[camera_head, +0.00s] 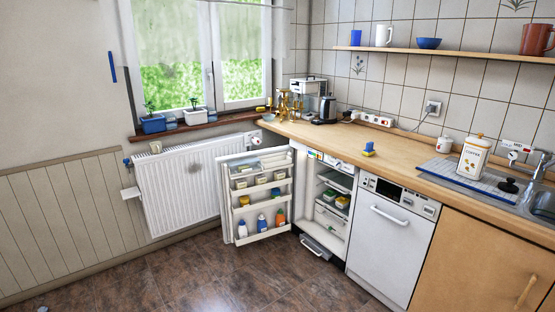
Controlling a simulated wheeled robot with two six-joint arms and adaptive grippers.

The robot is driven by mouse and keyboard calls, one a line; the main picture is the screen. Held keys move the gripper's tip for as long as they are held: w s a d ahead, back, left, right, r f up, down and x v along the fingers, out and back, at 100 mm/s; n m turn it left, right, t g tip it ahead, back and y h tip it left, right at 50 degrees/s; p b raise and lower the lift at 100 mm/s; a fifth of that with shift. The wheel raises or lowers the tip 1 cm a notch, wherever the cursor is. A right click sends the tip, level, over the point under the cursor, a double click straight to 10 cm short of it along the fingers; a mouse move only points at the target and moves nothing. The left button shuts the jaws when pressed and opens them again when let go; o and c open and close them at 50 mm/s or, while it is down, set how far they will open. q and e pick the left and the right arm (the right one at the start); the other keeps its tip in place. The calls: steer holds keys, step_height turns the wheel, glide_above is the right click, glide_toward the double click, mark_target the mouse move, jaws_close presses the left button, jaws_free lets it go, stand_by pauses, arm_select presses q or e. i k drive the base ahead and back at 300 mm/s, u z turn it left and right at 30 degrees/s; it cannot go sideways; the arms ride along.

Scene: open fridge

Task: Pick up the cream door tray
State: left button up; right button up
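The fridge stands open under the counter, and its door (227,207) is swung out to the left. The door's inner side carries several pale, whitish trays stacked one above another. The lowest door tray (264,236) holds bottles with blue, white and orange colours. A middle door tray (262,205) holds small yellow and dark items. An upper door tray (261,186) holds small pale containers. I cannot tell by colour which one is the cream tray. Neither of my grippers is in view.
A white radiator (185,185) is on the wall behind the open door. The fridge interior (331,232) has shelves and drawers with food packs. A dishwasher (387,245) stands to its right. The brown floor (215,285) in front is clear.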

mark_target(276, 163)
steer(key=z, duration=0.25)
steer(key=i, duration=2.3)
steer(key=z, duration=0.25)
